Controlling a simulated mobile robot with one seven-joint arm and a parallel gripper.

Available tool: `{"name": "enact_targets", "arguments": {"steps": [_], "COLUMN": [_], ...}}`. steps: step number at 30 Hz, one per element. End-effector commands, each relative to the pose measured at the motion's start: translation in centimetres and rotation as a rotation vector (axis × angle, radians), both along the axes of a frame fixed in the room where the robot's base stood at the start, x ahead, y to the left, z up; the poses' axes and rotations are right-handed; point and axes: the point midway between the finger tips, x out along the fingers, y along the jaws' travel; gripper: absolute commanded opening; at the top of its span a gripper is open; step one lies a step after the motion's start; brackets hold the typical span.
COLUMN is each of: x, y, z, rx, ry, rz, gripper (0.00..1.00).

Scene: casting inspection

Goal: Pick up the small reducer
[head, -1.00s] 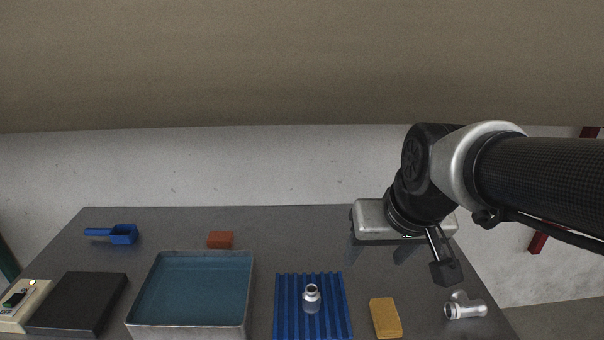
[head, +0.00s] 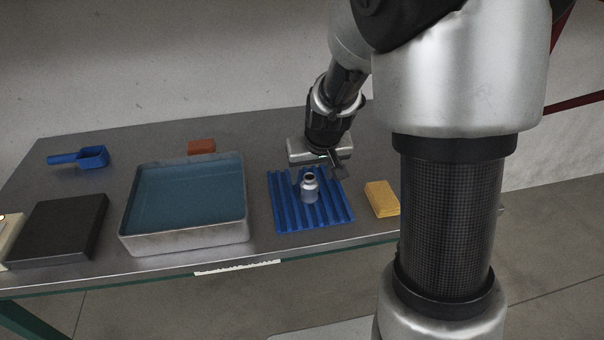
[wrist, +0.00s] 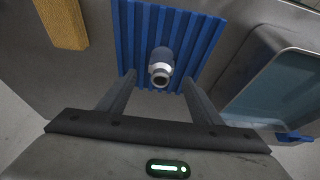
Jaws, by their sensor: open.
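The small reducer (head: 310,187) is a silvery, stepped metal fitting standing upright on the blue ribbed mat (head: 283,210). In the wrist view the reducer (wrist: 161,68) shows its open end, on the ribbed mat (wrist: 127,30), ahead of and between the two fingers. My gripper (head: 318,172) is just behind and above the reducer in the head view. In the wrist view my gripper (wrist: 158,82) has its fingers spread apart with nothing held between them. Whether the fingertips reach the reducer's height cannot be told.
A grey-rimmed tray with blue liquid (head: 245,232) stands left of the mat. A yellow block (head: 381,199) lies to the right. A brown-red block (head: 201,147), a blue scoop (head: 92,157) and a dark slab (head: 58,228) are further left. My arm covers the table's right end.

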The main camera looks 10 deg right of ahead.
Motion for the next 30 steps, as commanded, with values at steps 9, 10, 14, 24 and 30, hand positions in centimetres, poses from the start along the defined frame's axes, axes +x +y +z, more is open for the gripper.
{"name": "enact_targets", "arguments": {"steps": [9, 10, 14, 24, 30], "x": [0.8, 0.9, 1.5, 2.2, 2.2], "y": [0.1, 0.1, 0.0, 0.1, 0.1], "z": [-2.8, -3.3, -5.2, -6.3, -6.3], "rx": [0.000, 0.000, 0.000, 0.001, 0.000], "ry": [0.002, 0.003, 0.003, -0.001, -0.001], "rz": [0.000, 0.000, -0.001, 0.000, 0.001], "gripper": [0.59, 0.59, 0.59, 0.59, 0.36]}}
